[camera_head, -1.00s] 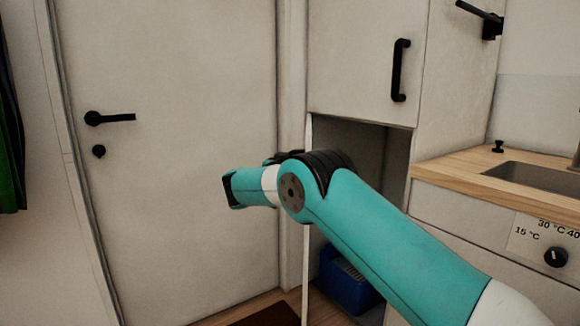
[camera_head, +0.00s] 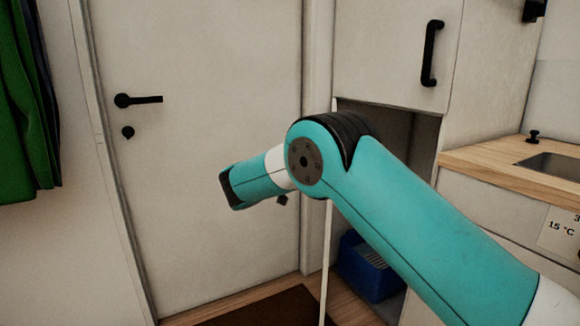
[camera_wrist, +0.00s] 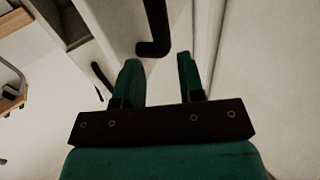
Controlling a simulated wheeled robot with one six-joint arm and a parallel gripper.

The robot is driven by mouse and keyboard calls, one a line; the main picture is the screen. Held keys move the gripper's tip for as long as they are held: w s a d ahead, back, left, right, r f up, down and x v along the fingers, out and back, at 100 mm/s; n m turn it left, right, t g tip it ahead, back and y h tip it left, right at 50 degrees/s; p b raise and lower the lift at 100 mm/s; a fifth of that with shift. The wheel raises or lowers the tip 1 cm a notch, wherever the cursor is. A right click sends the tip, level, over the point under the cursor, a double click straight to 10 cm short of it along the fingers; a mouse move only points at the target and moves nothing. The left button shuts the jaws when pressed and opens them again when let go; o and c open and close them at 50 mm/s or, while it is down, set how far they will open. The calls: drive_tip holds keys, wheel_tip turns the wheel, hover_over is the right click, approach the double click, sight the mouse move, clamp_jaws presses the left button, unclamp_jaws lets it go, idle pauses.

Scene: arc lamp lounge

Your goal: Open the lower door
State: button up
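The lower door (camera_head: 328,255) of the tall cabinet stands swung open, seen almost edge-on as a thin pale upright panel in the head view. The dark compartment (camera_head: 390,130) behind it is exposed. My gripper (camera_wrist: 158,62) shows in the wrist view with its two green fingers apart and nothing clasped between them. A black bar handle (camera_wrist: 155,30) lies just beyond the fingertips, with its bent end close to the left finger; contact cannot be told. In the head view my arm hides the gripper and part of the door.
A blue crate (camera_head: 365,275) stands inside the lower compartment. The upper door with its black handle (camera_head: 432,53) is shut. A white room door (camera_head: 210,190) is at left, with green clothing (camera_head: 25,120) beside it. A wooden counter with a sink (camera_head: 555,165) is at right.

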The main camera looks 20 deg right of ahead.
drive_tip(key=v, duration=0.9)
drive_tip(key=shift+d+r, duration=0.1)
